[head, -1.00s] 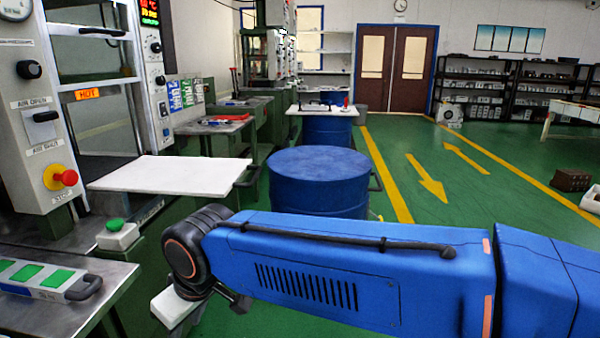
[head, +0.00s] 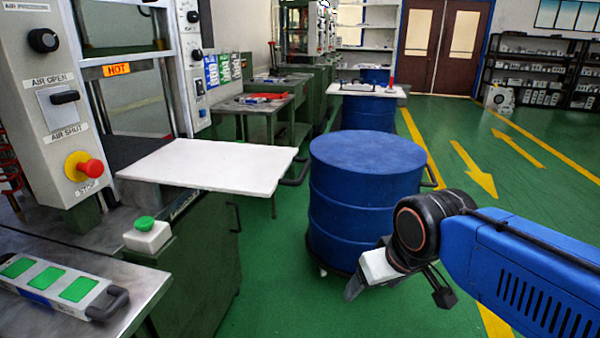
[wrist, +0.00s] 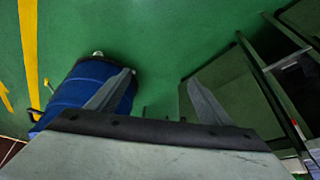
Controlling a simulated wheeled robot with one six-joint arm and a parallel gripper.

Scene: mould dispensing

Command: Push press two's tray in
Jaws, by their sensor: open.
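A white flat tray (head: 215,165) sticks out of the near press (head: 130,80), with a dark handle (head: 296,172) at its outer right end. I cannot read a number on this press. My gripper (head: 398,290) hangs low at the right in the head view, in front of the blue drum, apart from the tray and to the right of its handle. The tray is not clearly seen in the wrist view.
A blue drum (head: 365,195) stands right of the tray, and also shows in the wrist view (wrist: 85,90). A green button box (head: 147,234) sits below the tray. A steel table (head: 60,300) with a green-padded mould (head: 65,285) is at front left. Green floor (head: 275,290) is free between.

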